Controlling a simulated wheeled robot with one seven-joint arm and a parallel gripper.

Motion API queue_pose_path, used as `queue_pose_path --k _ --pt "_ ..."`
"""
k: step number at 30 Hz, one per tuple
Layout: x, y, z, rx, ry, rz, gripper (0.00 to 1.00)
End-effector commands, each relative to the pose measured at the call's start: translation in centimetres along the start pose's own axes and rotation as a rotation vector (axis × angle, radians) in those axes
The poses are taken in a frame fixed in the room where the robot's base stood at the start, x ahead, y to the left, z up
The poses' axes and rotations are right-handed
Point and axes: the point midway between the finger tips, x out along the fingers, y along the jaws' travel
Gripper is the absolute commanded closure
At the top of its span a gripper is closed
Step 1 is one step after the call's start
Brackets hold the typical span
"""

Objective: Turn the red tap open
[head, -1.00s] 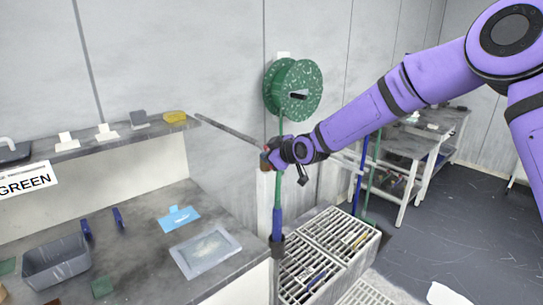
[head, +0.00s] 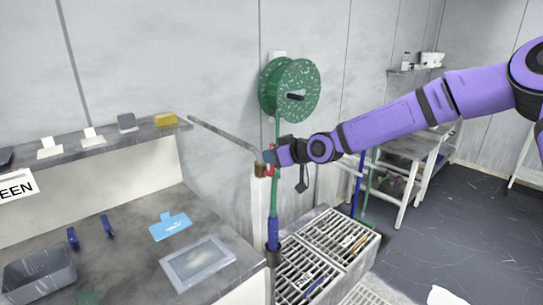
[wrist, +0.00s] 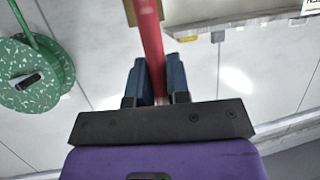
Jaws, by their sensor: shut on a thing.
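The red tap's handle (wrist: 150,32) is a long red bar in the wrist view. It runs between the two blue fingers of my gripper (wrist: 158,78), which is shut on it. In the head view my gripper (head: 270,156) is at the tap, beside the end of a grey pipe along the wall. The tap's small brass body (head: 261,170) shows just below the fingers. Most of the red handle is hidden by my gripper in the head view, so its angle is hard to tell there.
A green hose reel (head: 290,88) hangs on the wall just above my gripper. A green hose (head: 274,200) hangs below it. Slatted grates (head: 335,238) lie below right. A counter with a grey bin (head: 40,275) and a shelf (head: 100,140) are at left.

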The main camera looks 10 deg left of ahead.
Motion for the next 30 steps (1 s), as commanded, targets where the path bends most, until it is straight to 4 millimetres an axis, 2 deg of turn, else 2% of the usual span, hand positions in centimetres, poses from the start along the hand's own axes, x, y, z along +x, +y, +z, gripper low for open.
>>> queue_pose_path --k 8,9,11,12,23,30 --pt "0.0 0.1 0.1 0.004 -0.001 0.001 1.00" --pt "0.0 0.1 0.1 0.004 -0.001 0.001 0.74" --pt "0.0 0.1 0.1 0.004 -0.001 0.001 0.60" --pt "0.0 0.1 0.1 0.003 -0.001 0.001 0.58" --pt "-0.5 0.1 0.0 0.002 0.000 0.002 0.58" --pt "-3.7 0.2 0.1 0.001 0.000 0.004 0.58"
